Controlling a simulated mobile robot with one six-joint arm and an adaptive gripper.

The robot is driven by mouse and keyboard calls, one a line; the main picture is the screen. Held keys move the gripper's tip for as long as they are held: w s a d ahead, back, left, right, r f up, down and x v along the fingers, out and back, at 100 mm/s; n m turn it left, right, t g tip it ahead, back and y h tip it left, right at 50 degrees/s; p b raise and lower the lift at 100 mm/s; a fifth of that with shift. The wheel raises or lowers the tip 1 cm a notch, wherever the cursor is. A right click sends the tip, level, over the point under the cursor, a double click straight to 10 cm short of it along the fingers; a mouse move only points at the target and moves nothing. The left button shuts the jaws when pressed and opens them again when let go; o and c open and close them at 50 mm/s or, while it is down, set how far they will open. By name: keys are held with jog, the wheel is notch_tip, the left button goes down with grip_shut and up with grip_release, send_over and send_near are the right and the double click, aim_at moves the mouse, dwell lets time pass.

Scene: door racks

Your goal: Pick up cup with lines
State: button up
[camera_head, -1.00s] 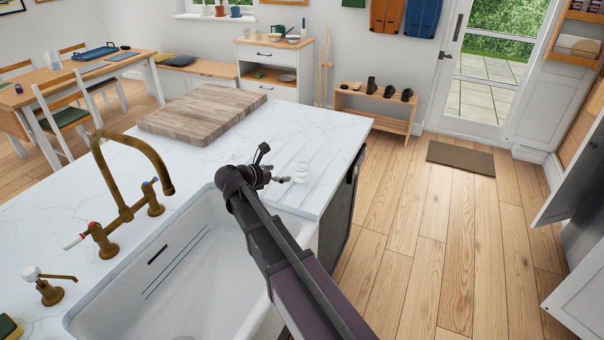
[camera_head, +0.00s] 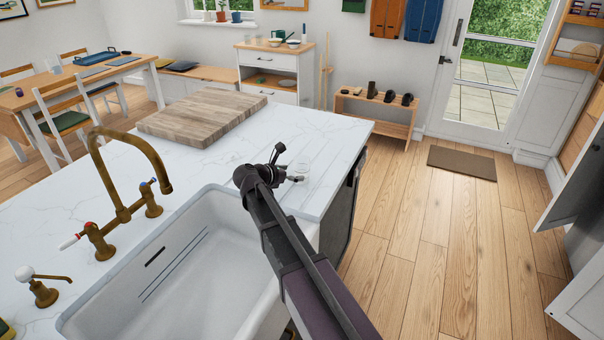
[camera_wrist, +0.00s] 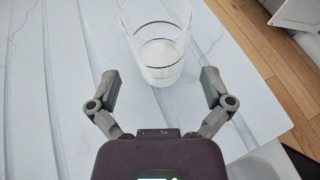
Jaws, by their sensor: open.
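The cup with lines (camera_wrist: 160,62) is clear glass with dark rings around it. In the wrist view it stands upright on the white marbled counter, just ahead of my gripper (camera_wrist: 160,85). The gripper's fingers are open, one to each side of the cup's near end, with gaps showing between them and the glass. In the head view the cup (camera_head: 302,170) is small and faint on the counter, right beside my gripper (camera_head: 291,178). The wrist and fingers are dark there and partly hard to make out.
A white sink (camera_head: 170,275) with a brass tap (camera_head: 125,210) lies left of my arm. A wooden board (camera_head: 203,117) rests farther back on the counter (camera_head: 300,130). The counter's edge and floor are close on the right. Grooves run in the counter around the cup.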

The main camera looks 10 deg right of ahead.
aim_at(296, 172)
jog(key=shift+b+x, duration=0.75)
jog(key=shift+x, duration=1.45)
jog(key=c, duration=1.1)
